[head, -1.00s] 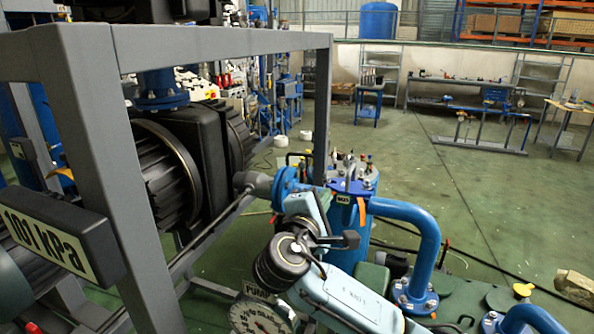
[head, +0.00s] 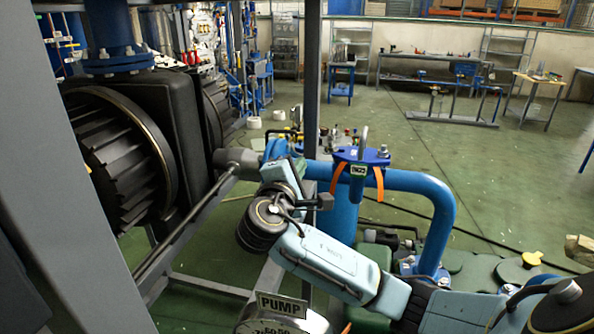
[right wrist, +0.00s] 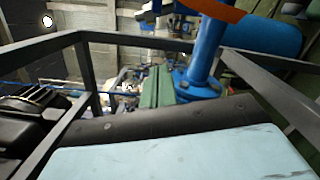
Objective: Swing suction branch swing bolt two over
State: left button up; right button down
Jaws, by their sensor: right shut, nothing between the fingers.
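The suction branch appears in the head view as a blue pipe (head: 440,215) that bends over to a blue clamp plate (head: 345,156) at its left end. The plate carries a small number tag (head: 358,170) and orange straps. An upright grey bolt (head: 363,140) stands at the plate; I cannot tell which swing bolt it is. My right arm reaches in from the lower right, and my right gripper (head: 322,201) is shut and empty, below and left of the plate and apart from the bolt. My left gripper is out of view. A blue pipe (right wrist: 208,50) shows in the right wrist view.
A grey frame (head: 310,80) encloses a black finned pump (head: 115,150) on the left. A pressure gauge (head: 280,322) marked PUMP stands at the bottom. Open green floor lies behind the pipe.

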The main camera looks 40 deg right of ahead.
jog(key=d+r+p, duration=0.1)
jog(key=d+p, duration=0.1)
jog(key=d, duration=0.4)
jog(key=shift+r, duration=0.15)
dwell(0.3)
jog(key=shift+s+d+r+m, duration=0.15)
jog(key=shift+s+r+m, duration=0.1)
jog(key=shift+m, duration=0.5)
jog(key=shift+s+d+r+m, duration=0.15)
jog(key=shift+r+m, duration=0.1)
jog(key=shift+m, duration=0.5)
